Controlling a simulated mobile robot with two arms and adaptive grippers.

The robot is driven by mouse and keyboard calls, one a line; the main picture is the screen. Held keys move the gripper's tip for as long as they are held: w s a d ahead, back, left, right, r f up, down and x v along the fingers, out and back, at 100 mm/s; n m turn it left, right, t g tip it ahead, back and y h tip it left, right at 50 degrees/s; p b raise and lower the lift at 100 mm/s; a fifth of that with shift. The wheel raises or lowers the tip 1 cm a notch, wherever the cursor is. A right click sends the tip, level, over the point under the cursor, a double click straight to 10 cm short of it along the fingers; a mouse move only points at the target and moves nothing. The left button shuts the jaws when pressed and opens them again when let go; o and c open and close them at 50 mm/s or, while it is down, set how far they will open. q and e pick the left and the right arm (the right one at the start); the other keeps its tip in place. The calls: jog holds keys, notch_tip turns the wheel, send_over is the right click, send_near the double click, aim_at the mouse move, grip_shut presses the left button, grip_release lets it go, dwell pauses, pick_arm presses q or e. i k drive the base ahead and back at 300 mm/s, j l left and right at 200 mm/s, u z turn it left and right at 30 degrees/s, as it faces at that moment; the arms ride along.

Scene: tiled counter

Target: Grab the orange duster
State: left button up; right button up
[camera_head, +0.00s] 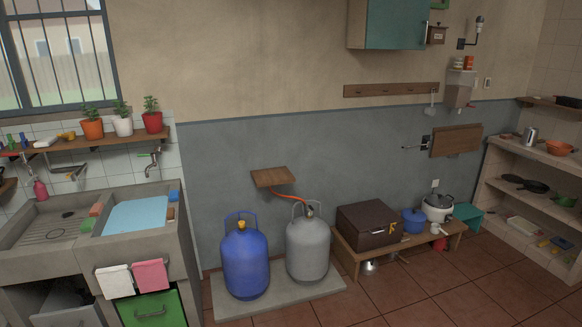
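I cannot clearly make out an orange duster. A small orange-red block (96,210) lies on the ledge between the two sink basins at the left, just behind a green block (88,225). Its shape is too small to identify. A small orange-brown piece (170,213) sits on the sink's right rim, near a blue block (174,195). Neither of my grippers is in view.
The concrete sink (60,262) has pink (150,276) and white (114,281) cloths on its front. Blue (246,262) and grey (308,250) gas cylinders stand on a slab. A low wooden bench (352,254) and shelves (520,168) are right. Foreground tiles are clear.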

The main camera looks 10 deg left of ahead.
aim_at(96, 210)
jog(key=i+l+z, duration=0.1)
jog(key=i, duration=0.55)
jog(key=i+l+z, duration=0.1)
jog(key=i+l, duration=0.15)
jog(key=i, duration=0.4)
jog(key=i+j+u, duration=0.15)
jog(key=i+u, duration=0.6)
jog(key=u, duration=0.25)
jog(key=i+l+u, duration=0.15)
jog(key=i+u, duration=0.35)
jog(key=i+l+u, duration=0.25)
jog(key=u, duration=0.25)
